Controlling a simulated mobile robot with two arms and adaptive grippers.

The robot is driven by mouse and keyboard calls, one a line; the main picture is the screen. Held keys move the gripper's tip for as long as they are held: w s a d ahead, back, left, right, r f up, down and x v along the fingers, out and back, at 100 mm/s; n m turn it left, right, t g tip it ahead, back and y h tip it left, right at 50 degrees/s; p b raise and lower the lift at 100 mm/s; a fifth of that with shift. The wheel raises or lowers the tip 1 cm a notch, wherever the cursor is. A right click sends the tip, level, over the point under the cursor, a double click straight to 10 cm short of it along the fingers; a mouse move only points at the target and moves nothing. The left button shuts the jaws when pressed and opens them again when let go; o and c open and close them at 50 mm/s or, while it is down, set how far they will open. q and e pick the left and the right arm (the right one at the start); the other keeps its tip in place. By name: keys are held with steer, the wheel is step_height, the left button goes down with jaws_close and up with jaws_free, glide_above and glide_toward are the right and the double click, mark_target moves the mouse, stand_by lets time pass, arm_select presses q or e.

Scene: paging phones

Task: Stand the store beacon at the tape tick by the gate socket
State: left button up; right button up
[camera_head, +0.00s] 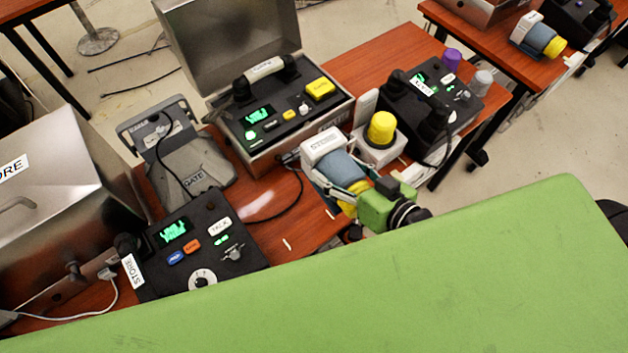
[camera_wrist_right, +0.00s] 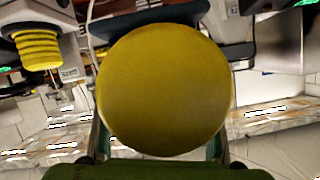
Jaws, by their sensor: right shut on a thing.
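The store beacon (camera_head: 343,167) has a white base labelled STORE, a blue-grey body and a yellow end. My right gripper (camera_head: 338,180) is shut on its body and holds it tilted, white base up and left, yellow end low. In the right wrist view the yellow end (camera_wrist_right: 165,90) fills the middle and hides much behind it. A grey sloped unit labelled GATE (camera_head: 195,165), with a dark cable, stands left of the gripper. A short pale tape tick (camera_head: 287,244) lies on the brown table, right of the GATE unit; another tick (camera_head: 330,214) is near the held beacon. My left gripper is not in view.
A STORE phone panel (camera_head: 210,245) sits front left beside a metal case (camera_head: 60,190). An open metal case (camera_head: 285,120) stands behind. A yellow-topped beacon (camera_head: 380,130) and black phone unit (camera_head: 430,105) are to the right. Bare table (camera_head: 270,200) shows around a looping cable.

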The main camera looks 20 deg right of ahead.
arm_select(q)
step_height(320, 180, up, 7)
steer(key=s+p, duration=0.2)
steer(key=p, duration=0.4)
arm_select(e)
steer(key=s+a+f+n+y, duration=0.1)
steer(key=s+a, duration=0.4)
steer(key=a, duration=0.7)
steer(key=w+d+f+b, duration=0.3)
steer(key=f+b, duration=0.1)
steer(key=b, duration=0.2)
steer(key=w+d+f+b, duration=0.2)
steer(key=w+f+b, duration=0.2)
steer(key=b, duration=0.3)
steer(key=w+d+f+b, duration=0.3)
steer(key=f+b, duration=0.2)
steer(key=b, duration=0.1)
steer(key=shift+w+d+f, duration=0.15)
steer(key=shift+w+d, duration=0.05)
steer(key=shift+d, duration=0.15)
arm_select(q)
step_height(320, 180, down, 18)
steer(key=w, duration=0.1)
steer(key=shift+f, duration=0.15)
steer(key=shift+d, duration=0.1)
